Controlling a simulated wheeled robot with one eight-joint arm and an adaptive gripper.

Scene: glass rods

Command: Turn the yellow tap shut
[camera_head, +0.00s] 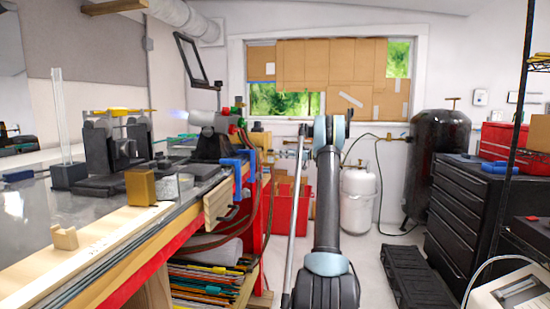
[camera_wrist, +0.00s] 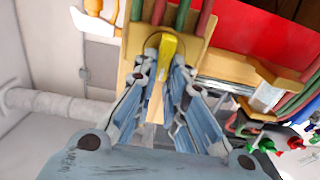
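The yellow tap (camera_wrist: 168,48) shows in the wrist view as a bright yellow lever, in front of a tan block with red and green hoses. My gripper (camera_wrist: 167,76) points at it, with one finger on each side of the lever's lower part. The fingers are apart, and I see no clear grip on the lever. Whether either finger touches it I cannot tell. In the head view my arm reaches toward the back wall and hides my gripper; I cannot pick out the tap there.
A workbench (camera_head: 30,225) with glass-working gear fills the left. A white gas cylinder (camera_head: 357,200) and a black tank (camera_head: 436,150) stand at the back right. A dark drawer cabinet (camera_head: 465,215) is at right. In the wrist view, red and green hoses (camera_wrist: 205,20) run close by.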

